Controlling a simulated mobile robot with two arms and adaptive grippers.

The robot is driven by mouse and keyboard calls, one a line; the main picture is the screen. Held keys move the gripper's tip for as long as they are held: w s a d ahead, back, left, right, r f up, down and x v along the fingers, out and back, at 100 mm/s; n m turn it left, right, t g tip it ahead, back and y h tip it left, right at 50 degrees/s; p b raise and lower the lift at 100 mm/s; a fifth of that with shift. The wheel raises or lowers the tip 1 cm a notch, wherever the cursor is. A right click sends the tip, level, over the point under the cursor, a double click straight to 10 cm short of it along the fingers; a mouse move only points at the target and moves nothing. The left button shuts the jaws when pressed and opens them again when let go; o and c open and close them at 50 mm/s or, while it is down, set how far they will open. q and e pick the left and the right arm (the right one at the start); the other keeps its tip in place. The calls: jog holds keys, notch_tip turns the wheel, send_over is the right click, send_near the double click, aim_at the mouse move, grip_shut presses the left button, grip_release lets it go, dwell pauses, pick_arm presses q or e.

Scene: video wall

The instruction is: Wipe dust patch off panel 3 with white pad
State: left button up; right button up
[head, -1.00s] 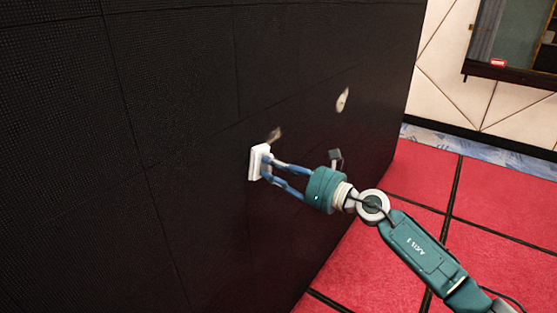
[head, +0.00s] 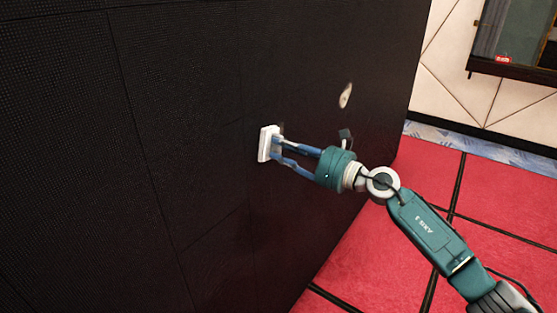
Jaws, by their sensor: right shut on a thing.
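My right gripper (head: 277,151) is shut on the white pad (head: 267,144). The pad is held upright, flat side towards the black video wall, and looks to be against it. One pale dust patch (head: 345,95) shows on the wall, up and to the right of the pad. At the pad's upper right edge only a faint trace of another smudge shows; I cannot tell how much lies hidden behind the pad. No panel numbers show. My left gripper is not in view.
The black video wall (head: 70,150) with thin panel seams fills the left and middle. Red floor tiles (head: 390,265) lie at the right. A cream wall (head: 440,80) with a dark-framed window (head: 520,35) stands behind.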

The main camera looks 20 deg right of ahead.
jog(key=shift+w+d+b, duration=0.3)
jog(key=shift+w+d, duration=0.05)
jog(key=shift+d, duration=0.1)
jog(key=w+d+b, duration=0.4)
jog(key=d+b, duration=0.2)
jog(key=b, duration=0.1)
jog(key=shift+w, duration=0.4)
